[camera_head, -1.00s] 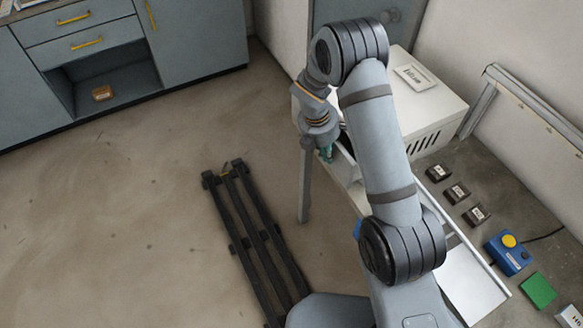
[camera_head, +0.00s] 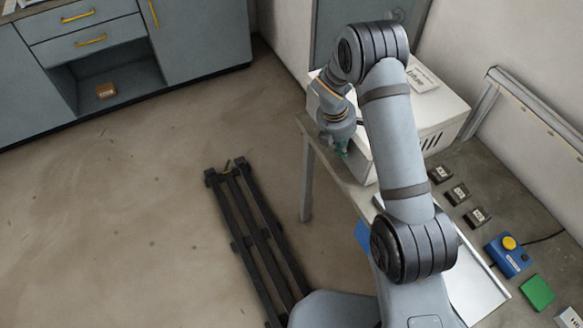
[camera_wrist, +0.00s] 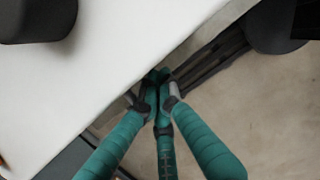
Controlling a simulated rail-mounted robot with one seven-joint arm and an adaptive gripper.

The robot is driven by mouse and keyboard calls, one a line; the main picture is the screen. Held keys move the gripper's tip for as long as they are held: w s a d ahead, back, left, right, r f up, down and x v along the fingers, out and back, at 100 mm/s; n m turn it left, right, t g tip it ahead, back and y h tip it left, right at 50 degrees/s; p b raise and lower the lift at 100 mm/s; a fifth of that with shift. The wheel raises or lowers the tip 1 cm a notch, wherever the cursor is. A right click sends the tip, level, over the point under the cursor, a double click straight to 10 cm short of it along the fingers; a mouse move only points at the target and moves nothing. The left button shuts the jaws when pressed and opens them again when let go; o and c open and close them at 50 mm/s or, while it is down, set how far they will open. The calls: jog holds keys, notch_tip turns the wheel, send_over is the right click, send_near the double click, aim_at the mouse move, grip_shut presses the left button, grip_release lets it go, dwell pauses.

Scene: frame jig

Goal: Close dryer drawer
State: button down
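The dryer is a white box (camera_head: 448,100) with dark vent slots, on the bench at the upper right of the head view. Its lower white front (camera_head: 357,161) shows beside my gripper (camera_head: 343,150), with no clearly protruding drawer visible there. My arm hides part of the dryer. In the wrist view, the teal fingers of my gripper (camera_wrist: 158,82) converge with their tips together and nothing visible between them. The tips are close to the edge of a white surface (camera_wrist: 110,55). I cannot tell whether they touch it.
The grey bench (camera_head: 335,170) has a free strip in front of the dryer. Several dark labelled blocks (camera_head: 457,194), a blue box with a yellow button (camera_head: 508,255) and a green block (camera_head: 537,292) lie to the right. A dark rail frame (camera_head: 250,230) lies on the floor.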

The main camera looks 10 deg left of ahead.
jog(key=s+a+r, duration=0.2)
jog(key=r, duration=0.3)
jog(key=s+a+r+b, duration=0.1)
jog(key=a+r, duration=0.2)
jog(key=r, duration=0.1)
jog(key=shift+s+r, duration=0.35)
jog(key=shift+r, duration=0.05)
jog(key=w+d+f, duration=0.3)
jog(key=d+f, duration=0.1)
jog(key=f, duration=0.5)
jog(key=shift+w+d+f+p, duration=0.15)
jog(key=shift+d+f+p, duration=0.05)
jog(key=shift+f+p, duration=0.25)
jog(key=shift+d+r, duration=0.1)
jog(key=shift+d, duration=0.05)
